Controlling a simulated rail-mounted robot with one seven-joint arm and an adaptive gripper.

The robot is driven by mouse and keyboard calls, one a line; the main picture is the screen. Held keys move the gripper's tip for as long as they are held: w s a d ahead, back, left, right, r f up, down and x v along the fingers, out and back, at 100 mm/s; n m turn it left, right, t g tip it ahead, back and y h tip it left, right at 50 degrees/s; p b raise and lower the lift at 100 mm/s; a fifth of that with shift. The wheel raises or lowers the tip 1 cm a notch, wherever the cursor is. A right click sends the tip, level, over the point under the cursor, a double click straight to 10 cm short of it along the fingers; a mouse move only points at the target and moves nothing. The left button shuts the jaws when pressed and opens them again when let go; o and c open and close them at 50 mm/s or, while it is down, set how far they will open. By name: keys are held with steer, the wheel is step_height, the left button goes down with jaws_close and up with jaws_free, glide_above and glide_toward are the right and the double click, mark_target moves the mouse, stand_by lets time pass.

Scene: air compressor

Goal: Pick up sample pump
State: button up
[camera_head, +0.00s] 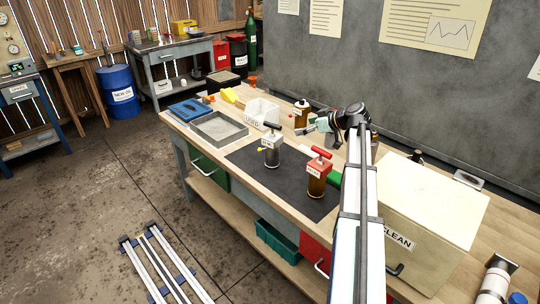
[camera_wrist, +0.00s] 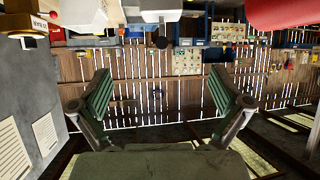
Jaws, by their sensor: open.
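Two pump-like items stand upright on the black mat (camera_head: 245,160). One is a grey can (camera_head: 271,157) with a dark top and a yellow tip at its left. The other is an amber bottle (camera_head: 316,186) with a red top and a white label. The labels are too small to read, so I cannot tell which is the sample pump. My gripper (camera_head: 311,127) is above the bench behind these two, pointing left. In the wrist view my gripper (camera_wrist: 161,82) has its green-padded fingers spread wide, with nothing between them.
A cream box marked CLEAN (camera_head: 425,215) stands right of my arm. Another amber bottle (camera_head: 301,117) stands behind the mat. The mat's front left is clear.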

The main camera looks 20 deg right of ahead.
steer(key=p, duration=0.2)
glide_toward(272, 133)
steer(key=x, duration=0.5)
steer(key=shift+w+d+f, duration=0.1)
steer(key=shift+d+f, duration=0.15)
steer(key=shift+p+x, duration=0.8)
steer(key=shift+x, duration=2.05)
steer(key=shift+f, duration=0.15)
steer(key=c, duration=1.8)
